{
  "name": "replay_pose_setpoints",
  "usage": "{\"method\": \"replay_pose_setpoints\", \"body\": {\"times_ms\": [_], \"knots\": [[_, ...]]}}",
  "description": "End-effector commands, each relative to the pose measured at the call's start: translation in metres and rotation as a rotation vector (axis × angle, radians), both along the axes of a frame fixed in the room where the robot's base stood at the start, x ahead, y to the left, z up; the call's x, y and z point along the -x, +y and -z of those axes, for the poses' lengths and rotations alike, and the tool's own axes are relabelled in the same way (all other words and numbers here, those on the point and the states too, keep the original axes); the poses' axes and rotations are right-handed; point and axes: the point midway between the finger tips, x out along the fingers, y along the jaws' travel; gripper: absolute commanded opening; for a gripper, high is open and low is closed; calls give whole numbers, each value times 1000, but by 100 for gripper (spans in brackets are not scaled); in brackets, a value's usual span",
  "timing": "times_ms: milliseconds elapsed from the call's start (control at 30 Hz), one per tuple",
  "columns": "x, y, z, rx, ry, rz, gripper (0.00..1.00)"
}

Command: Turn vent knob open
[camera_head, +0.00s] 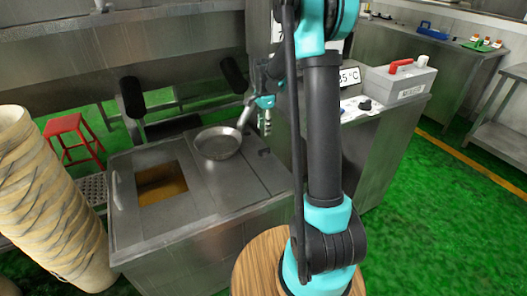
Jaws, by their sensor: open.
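A black knob (365,104) sits on the light control panel (353,110) of the steel cabinet, right of my arm; I cannot tell for certain that it is the vent knob, and its setting is too small to read. My gripper (265,124) points down, left of my upright arm link, above the back of the steel counter. It is open and clear of the knob, on the other side of my arm. My arm hides the left part of the cabinet front and panel.
A metal pan (218,143) lies on the steel counter (225,190), its handle rising close to my gripper. A square opening (161,184) holds something brown. A temperature sign (349,77) and a box with a red handle (399,80) stand by the panel. Stacked buckets (45,200) stand left.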

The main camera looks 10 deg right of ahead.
Motion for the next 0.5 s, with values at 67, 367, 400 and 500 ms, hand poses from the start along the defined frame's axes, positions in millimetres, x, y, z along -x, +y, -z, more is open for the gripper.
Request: {"method": "replay_pose_setpoints", "body": {"times_ms": [67, 367, 400, 500], "knots": [[0, 0, 17, 0, 0, 0, 41], [0, 0, 77, 0, 0, -1, 41], [0, 0, 84, 0, 0, -1, 41], [0, 0, 101, 0, 0, -1, 41]]}}
